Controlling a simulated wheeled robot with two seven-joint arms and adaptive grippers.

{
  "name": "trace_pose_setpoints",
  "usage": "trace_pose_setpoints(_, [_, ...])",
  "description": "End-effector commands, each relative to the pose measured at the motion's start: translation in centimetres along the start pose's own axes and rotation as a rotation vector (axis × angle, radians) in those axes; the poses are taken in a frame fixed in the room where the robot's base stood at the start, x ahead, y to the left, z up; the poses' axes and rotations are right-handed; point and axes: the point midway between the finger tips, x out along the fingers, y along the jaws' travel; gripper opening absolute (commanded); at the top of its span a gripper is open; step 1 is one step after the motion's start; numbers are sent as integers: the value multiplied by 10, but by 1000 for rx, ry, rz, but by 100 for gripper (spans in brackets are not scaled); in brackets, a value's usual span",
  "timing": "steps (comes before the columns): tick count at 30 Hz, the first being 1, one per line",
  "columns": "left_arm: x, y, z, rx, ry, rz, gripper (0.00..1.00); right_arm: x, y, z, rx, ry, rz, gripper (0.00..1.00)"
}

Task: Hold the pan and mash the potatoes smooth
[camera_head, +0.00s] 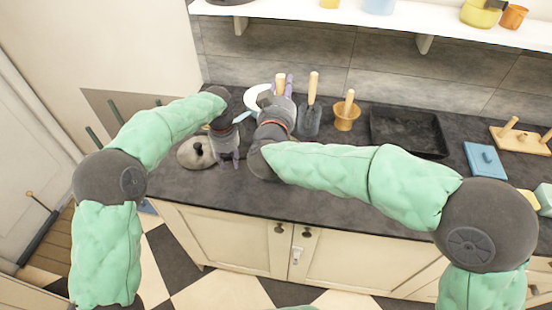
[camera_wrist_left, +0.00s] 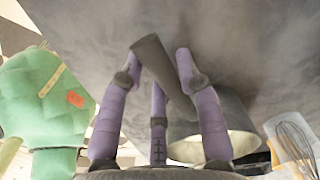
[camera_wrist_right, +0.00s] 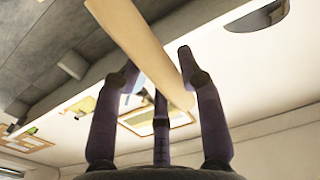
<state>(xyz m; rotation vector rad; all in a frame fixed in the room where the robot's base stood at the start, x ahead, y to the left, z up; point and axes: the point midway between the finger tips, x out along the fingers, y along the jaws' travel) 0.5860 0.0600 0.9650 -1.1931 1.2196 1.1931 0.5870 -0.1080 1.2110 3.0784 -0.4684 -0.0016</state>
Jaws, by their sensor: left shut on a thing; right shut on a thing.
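My left gripper (camera_head: 228,158) points down low over the counter. In the left wrist view its purple fingers (camera_wrist_left: 160,75) are closed around a dark handle (camera_wrist_left: 165,68). Behind them shows the pan (camera_wrist_left: 215,120), dark outside with a pale inside. In the head view my right arm hides most or all of the pan. My right gripper (camera_head: 285,85) is held above the counter, its fingers around a pale wooden handle (camera_head: 280,83), which also shows in the right wrist view (camera_wrist_right: 135,45). The masher's head and the potatoes are hidden.
A grey lid (camera_head: 196,152) with a dark knob lies left of my left gripper. Behind are a dark tool with a wooden handle (camera_head: 314,88), a mortar (camera_head: 346,117) and a black tray (camera_head: 410,133). A blue board (camera_head: 485,159) and peg rack (camera_head: 520,140) are right. A shelf (camera_head: 380,18) hangs above.

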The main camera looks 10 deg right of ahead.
Motion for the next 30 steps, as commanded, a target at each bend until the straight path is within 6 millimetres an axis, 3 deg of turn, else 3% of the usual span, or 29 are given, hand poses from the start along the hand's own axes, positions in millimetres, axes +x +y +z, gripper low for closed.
trace_pose_setpoints(18, [0,0,0,0,0,0,0,0,2,-47,2,1,1,0])
trace_pose_setpoints(28, [0,0,0,0,0,0,0,0,2,-51,1,1,1,0])
trace_pose_setpoints(29, [0,0,0,0,0,0,37,0,2,-51,1,1,1,0])
trace_pose_setpoints(30, [0,0,0,0,0,0,48,0,2,-51,1,1,1,0])
